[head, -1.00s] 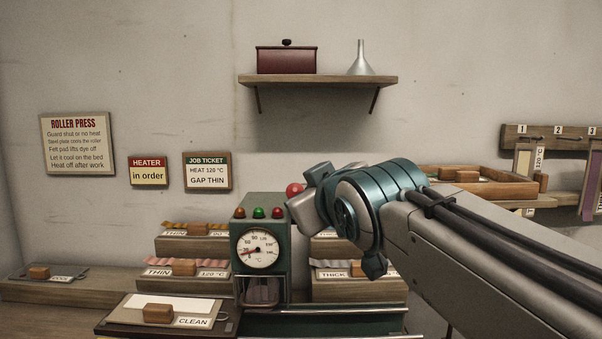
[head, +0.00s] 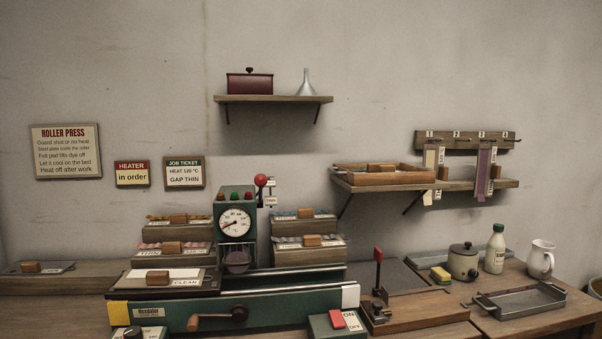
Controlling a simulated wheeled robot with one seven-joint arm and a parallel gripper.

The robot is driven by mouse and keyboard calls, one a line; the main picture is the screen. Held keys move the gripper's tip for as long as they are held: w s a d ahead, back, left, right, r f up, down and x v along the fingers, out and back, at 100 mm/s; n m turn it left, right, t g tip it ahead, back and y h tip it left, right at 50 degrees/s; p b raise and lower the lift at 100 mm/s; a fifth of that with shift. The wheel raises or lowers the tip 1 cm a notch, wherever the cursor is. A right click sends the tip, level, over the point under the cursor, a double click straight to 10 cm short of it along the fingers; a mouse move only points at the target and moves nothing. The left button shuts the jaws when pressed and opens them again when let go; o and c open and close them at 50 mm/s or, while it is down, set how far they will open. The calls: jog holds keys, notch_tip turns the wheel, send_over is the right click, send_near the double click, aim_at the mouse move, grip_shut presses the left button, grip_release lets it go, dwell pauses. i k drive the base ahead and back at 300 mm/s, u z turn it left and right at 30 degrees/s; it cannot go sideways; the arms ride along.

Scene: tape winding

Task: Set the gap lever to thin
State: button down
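The roller press (head: 230,305) is a long green machine on the bench with a dial gauge (head: 235,223) on its upright head. A lever with a red ball knob (head: 261,180) stands at the right side of that head, with the knob up near the head's top. Small labels sit beside this lever; the lower one (head: 271,201) seems to read THIN, and the upper one is too small to read. The job ticket (head: 184,173) on the wall reads HEAT 120 °C, GAP THIN. My gripper is not in view now.
Stepped wooden racks (head: 308,242) flank the press head. A hand crank (head: 216,318) and an ON/OFF switch box (head: 337,323) are at the front. A pot (head: 463,262), bottle and jug stand farther right.

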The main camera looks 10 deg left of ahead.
aim_at(261, 179)
jog(key=z, duration=0.45)
jog(key=k, duration=1)
jog(key=u, duration=0.35)
jog(key=i, duration=0.6)
jog(key=u, duration=0.85)
jog(key=i, duration=1)
jog(key=z, duration=0.25)
